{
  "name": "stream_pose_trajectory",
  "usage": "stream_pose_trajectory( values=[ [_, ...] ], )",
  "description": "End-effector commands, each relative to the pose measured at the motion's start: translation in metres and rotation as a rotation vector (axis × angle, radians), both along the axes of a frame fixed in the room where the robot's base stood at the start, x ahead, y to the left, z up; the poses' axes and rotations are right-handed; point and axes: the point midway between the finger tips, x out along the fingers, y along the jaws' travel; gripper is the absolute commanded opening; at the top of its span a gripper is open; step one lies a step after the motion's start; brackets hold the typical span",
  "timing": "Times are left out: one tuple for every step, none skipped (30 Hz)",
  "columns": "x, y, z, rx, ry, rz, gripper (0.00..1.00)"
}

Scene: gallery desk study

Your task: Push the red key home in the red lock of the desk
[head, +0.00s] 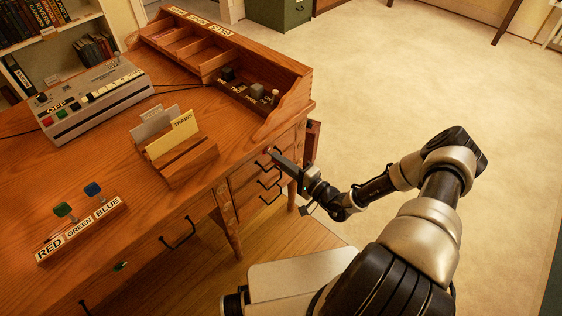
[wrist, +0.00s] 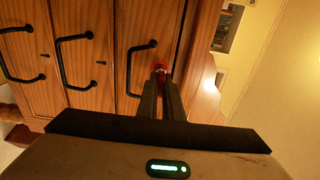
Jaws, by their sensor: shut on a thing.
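My gripper (head: 281,160) is at the front of the right drawer stack of the wooden desk (head: 110,150). In the wrist view its two dark fingers (wrist: 161,80) are shut on the red key (wrist: 161,67), of which only a small red part shows at the fingertips. Just past it, a small dark red spot on the drawer front, beside a black handle, looks like the red lock (wrist: 153,43). The key points at this spot. The fingers hide part of the key, and I cannot tell how deep it sits.
Black drawer handles (wrist: 73,62) stick out close to my fingers. A key rack (head: 82,230) labelled RED, GREEN, BLUE holds a green key (head: 63,210) and a blue key (head: 93,189); its red place is empty. A letter holder and a keyed machine stand on the desktop. The floor at right is clear.

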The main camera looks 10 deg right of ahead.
Motion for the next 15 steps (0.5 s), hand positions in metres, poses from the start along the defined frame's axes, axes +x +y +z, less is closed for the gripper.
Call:
stream_pose_trajectory(
  values=[
    [-0.0001,-0.0002,0.0000,0.000,0.000,0.000,0.00],
    [-0.0002,-0.0001,0.0001,0.000,0.000,0.000,0.00],
    [-0.0002,-0.0002,0.0000,0.000,0.000,0.000,0.00],
    [-0.0002,-0.0002,0.0001,0.000,0.000,0.000,0.00],
    [-0.0002,-0.0002,0.0001,0.000,0.000,0.000,0.00],
    [-0.0002,-0.0002,0.0001,0.000,0.000,0.000,0.10],
    [-0.0002,-0.0002,0.0001,0.000,0.000,0.000,0.15],
    [-0.0002,-0.0002,0.0001,0.000,0.000,0.000,0.20],
    [-0.0002,-0.0002,0.0001,0.000,0.000,0.000,0.27],
    [-0.0002,-0.0002,0.0001,0.000,0.000,0.000,0.28],
    [-0.0002,-0.0002,0.0001,0.000,0.000,0.000,0.28],
    [-0.0002,-0.0002,0.0001,0.000,0.000,0.000,0.28],
    [-0.0003,-0.0002,0.0001,0.000,0.000,0.000,0.28],
    [-0.0003,-0.0002,0.0001,0.000,0.000,0.000,0.28],
    [-0.0003,-0.0002,0.0001,0.000,0.000,0.000,0.28]
  ],
)
